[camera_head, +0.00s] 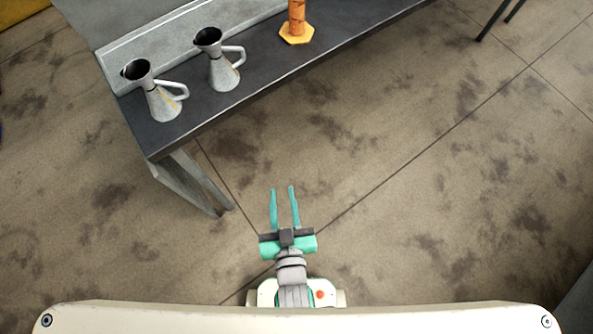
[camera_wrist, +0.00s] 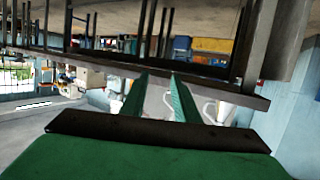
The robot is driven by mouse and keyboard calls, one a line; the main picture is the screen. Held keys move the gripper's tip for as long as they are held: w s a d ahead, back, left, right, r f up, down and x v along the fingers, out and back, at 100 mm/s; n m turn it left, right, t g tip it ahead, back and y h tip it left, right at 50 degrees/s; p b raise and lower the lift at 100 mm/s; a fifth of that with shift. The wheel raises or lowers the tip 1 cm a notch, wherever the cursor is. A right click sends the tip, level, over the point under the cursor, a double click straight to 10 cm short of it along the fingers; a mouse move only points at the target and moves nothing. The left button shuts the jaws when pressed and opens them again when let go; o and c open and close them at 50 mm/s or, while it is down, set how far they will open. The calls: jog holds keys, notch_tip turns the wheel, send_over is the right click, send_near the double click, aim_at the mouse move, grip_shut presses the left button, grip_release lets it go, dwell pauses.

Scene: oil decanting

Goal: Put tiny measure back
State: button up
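Two grey metal measures with side handles and flared mouths stand upright on a dark bench (camera_head: 270,72). The left measure (camera_head: 160,100) is near the bench's left end, and the right measure (camera_head: 222,72) is beside it. They look close in size, and I cannot tell which is the tiny measure. My gripper (camera_head: 282,190) is open and empty, apart from the bench, over the floor in front of it. Its two green fingers point toward the bench. In the wrist view, the gripper (camera_wrist: 159,77) shows its fingers spread, with pale handle-like shapes partly hidden behind them.
An orange cylinder on a yellow hexagonal base (camera_head: 297,32) stands on the bench right of the measures. A raised grey ledge (camera_head: 185,35) runs along the bench's back. A bench leg (camera_head: 190,183) stands left of my gripper. The floor (camera_head: 420,190) to the right is clear.

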jog(key=s+d+r+m+h, duration=0.1)
jog(key=s+d+r+h, duration=0.1)
jog(key=s, duration=0.8)
jog(key=shift+s+d+m+t, duration=0.35)
jog(key=shift+d+m+t, duration=0.05)
jog(key=shift+d, duration=0.35)
